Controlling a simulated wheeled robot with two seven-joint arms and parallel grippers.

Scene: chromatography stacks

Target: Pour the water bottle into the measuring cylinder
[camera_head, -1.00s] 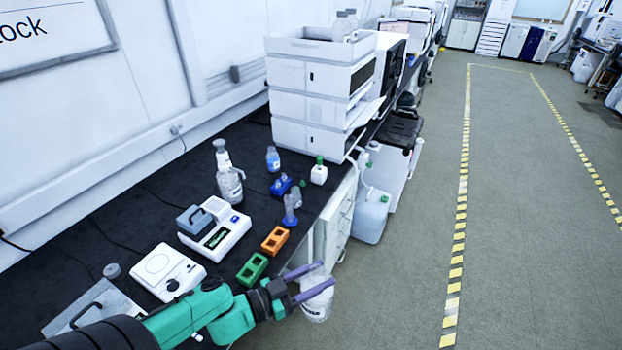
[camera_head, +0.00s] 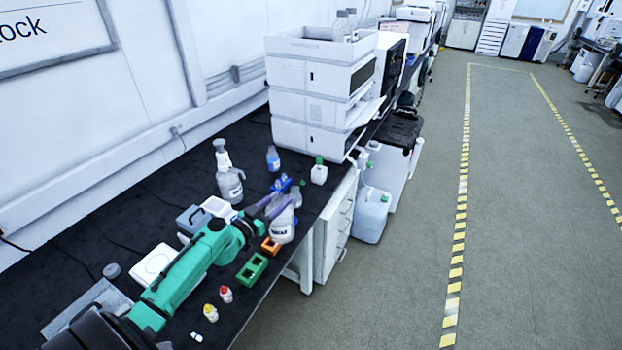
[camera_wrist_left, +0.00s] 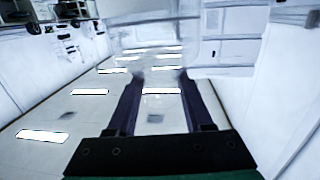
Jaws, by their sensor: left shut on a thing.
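My left gripper (camera_head: 270,206) reaches over the bench and is shut on the water bottle (camera_head: 282,230), a clear bottle with a white label and dark print. The bottle hangs above the bench near the orange block, roughly upright; its exact tilt is hard to tell. In the left wrist view my left gripper (camera_wrist_left: 155,75) shows two dark fingers with a blurred, see-through body across their tips. The measuring cylinder, a clear blue-grey vessel, is behind or beside the bottle and mostly hidden; I cannot tell whether they touch. My right gripper is out of view.
Small red-capped (camera_head: 226,294) and yellow-capped bottles (camera_head: 210,312) stand in front. A tall clear bottle (camera_head: 229,184) and blue bottle (camera_head: 273,159) stand behind. White stacked instruments (camera_head: 318,95) rise at the back.

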